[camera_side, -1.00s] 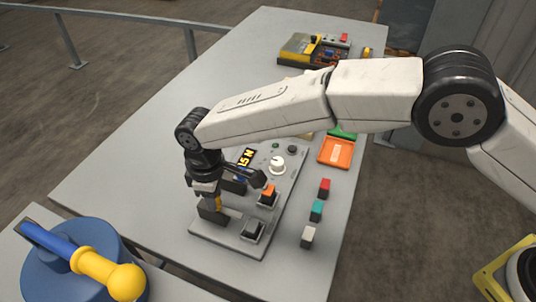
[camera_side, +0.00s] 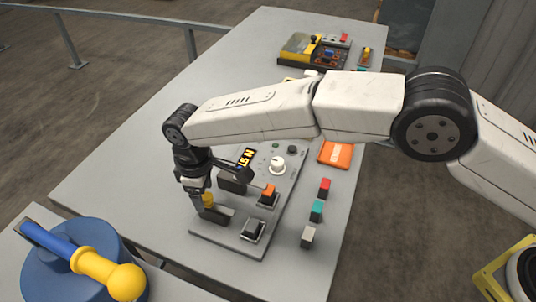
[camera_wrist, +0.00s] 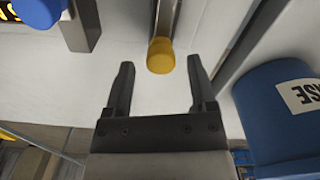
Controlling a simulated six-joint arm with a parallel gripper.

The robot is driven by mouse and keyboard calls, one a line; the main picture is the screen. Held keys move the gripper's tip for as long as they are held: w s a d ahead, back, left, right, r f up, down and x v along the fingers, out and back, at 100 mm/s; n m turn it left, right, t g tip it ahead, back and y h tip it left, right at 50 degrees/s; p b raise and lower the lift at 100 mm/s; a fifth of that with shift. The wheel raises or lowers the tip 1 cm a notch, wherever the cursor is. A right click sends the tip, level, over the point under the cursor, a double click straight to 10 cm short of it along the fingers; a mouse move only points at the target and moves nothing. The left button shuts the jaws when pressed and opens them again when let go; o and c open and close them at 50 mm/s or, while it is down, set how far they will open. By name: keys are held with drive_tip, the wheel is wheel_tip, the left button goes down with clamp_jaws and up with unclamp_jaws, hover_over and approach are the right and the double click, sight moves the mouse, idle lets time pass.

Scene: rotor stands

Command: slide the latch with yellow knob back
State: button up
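The yellow knob (camera_wrist: 160,56) is on the end of a metal latch bar (camera_wrist: 166,18) in the wrist view. My gripper (camera_wrist: 161,74) is open, one finger on each side of the knob's line. The knob lies between and slightly beyond the fingertips, with a gap on both sides. In the side view the yellow knob (camera_side: 208,199) shows at my gripper (camera_side: 202,208), beside a dark latch block (camera_side: 219,215) at the left end of the grey panel. The arm hides part of the latch.
A second latch with a blue knob (camera_wrist: 38,10) is close by at upper left in the wrist view. A blue cylinder with a white label (camera_wrist: 272,110) stands at right. The panel also bears an orange switch (camera_side: 268,190), a black switch (camera_side: 254,230) and a white dial (camera_side: 278,165).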

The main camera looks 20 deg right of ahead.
sight(208, 192)
drive_tip(key=shift+r, duration=3.9)
drive_tip(key=shift+w+d, duration=0.2)
drive_tip(key=shift+d, duration=0.3)
drive_tip(key=d+r+m+t, duration=0.1)
drive_tip(key=d+m, duration=0.5)
drive_tip(key=d, duration=1.9)
drive_tip(key=s+d+f+m+t, duration=0.1)
drive_tip(key=s+d+f+m, duration=0.2)
drive_tip(key=s+d, duration=1.3)
drive_tip(key=d+m, duration=0.1)
drive_tip(key=m, duration=0.2)
drive_tip(key=shift+s+d+t, duration=0.15)
drive_tip(key=shift+d+t, duration=0.15)
drive_tip(key=shift+d, duration=0.05)
